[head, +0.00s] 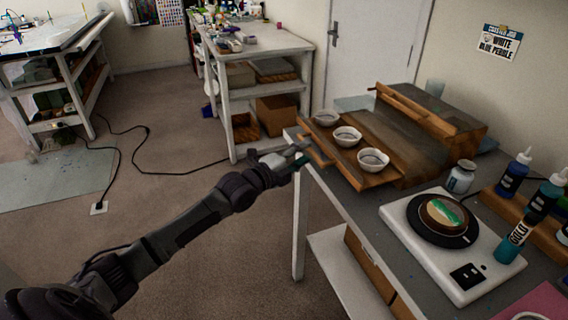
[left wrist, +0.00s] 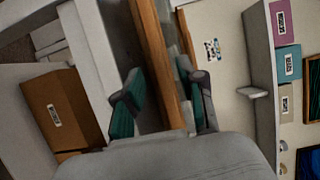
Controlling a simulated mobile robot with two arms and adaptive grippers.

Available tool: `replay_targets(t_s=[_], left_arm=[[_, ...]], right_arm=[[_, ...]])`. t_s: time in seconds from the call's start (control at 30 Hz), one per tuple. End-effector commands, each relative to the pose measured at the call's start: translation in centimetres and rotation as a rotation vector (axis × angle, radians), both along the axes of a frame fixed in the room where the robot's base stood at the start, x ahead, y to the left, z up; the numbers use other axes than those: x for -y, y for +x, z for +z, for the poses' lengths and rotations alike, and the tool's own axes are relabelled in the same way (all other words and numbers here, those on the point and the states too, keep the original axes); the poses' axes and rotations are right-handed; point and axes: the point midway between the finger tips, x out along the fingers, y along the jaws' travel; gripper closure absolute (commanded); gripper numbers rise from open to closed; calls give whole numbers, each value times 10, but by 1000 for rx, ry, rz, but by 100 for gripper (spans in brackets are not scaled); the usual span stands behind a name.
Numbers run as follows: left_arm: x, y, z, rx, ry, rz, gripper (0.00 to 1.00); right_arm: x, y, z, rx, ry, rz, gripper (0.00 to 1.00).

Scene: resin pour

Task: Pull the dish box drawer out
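The wooden dish box (head: 408,128) stands on the grey table against the wall. Its drawer (head: 376,178) is out toward the left, with three white dishes (head: 346,136) on it. My left gripper (head: 298,158) is at the drawer's left front edge, by a wooden bar. In the left wrist view my left gripper (left wrist: 163,103) has its fingers apart, with a wooden bar (left wrist: 160,65) running between them. A gap shows between the bar and the left finger; contact at the right finger is unclear. My right gripper is not in view.
A white scale (head: 452,240) with a round piece on a dark disc stands nearer on the table (head: 345,205). Bottles (head: 513,175) and a jar (head: 461,177) stand to the right. A white shelf bench (head: 262,50) is behind. The floor at left is mostly clear, with a cable.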

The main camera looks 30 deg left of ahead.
Motion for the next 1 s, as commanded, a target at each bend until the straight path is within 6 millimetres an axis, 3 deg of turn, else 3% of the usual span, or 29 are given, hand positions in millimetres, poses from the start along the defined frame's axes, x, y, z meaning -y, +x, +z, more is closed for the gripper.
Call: replay_targets(t_s=[0.3,0.5,0.7,1.0], left_arm=[[-18,-62,-2,-5,4,0,60],[-26,-89,-1,-4,1,1,60],[-29,-101,0,-2,1,2,60],[-30,-102,0,-1,0,2,60]], right_arm=[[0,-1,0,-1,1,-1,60],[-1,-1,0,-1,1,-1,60],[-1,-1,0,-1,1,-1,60],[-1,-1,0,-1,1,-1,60]])
